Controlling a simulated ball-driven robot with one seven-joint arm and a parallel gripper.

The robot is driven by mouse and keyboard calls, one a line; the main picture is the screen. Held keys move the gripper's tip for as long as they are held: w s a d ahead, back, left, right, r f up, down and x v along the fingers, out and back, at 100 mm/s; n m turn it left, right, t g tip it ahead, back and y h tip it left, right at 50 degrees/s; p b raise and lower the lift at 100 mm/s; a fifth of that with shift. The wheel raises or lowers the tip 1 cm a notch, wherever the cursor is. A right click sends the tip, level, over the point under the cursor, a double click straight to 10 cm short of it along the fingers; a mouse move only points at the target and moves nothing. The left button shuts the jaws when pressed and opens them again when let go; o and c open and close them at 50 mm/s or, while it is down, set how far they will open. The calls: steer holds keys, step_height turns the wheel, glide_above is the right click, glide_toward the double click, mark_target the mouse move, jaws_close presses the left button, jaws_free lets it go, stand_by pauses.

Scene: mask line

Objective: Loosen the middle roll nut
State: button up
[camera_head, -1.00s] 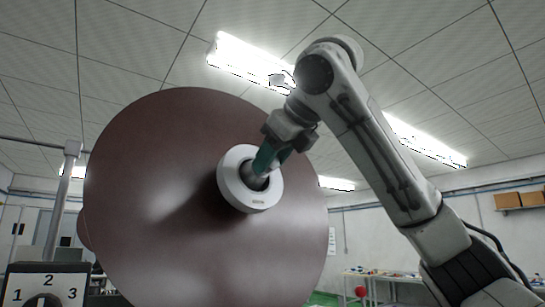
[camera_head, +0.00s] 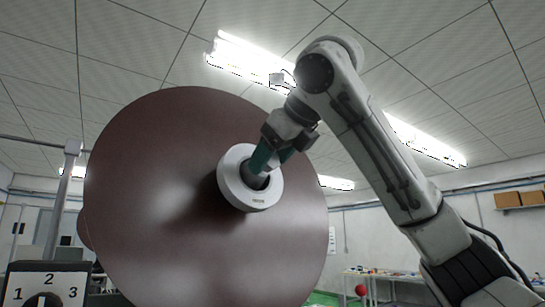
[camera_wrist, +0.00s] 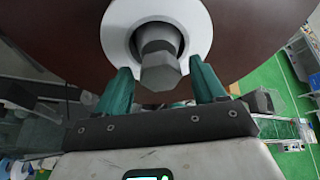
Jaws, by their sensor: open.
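A big dark brown roll (camera_head: 150,180) fills the left and middle of the head view. A white ring (camera_head: 250,197) sits at its centre, around a grey nut. In the wrist view the grey hex nut (camera_wrist: 160,62) stands out from the white ring (camera_wrist: 118,35) toward me. My gripper (camera_head: 270,165) is at the nut in the head view. In the wrist view my gripper (camera_wrist: 163,85) is open, with one teal finger on each side of the nut's end and a visible gap on both sides. The nut's far side is hidden.
A panel (camera_head: 48,283) with the numbers 1, 2 and 3 and a dark knob stands at the lower left. A table (camera_head: 385,276) with small items and a red ball (camera_head: 361,290) are at the lower right. Green floor (camera_wrist: 285,100) shows in the wrist view.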

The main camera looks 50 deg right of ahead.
steer(key=v, duration=1)
steer(key=shift+s, duration=0.3)
steer(key=shift+a, duration=0.15)
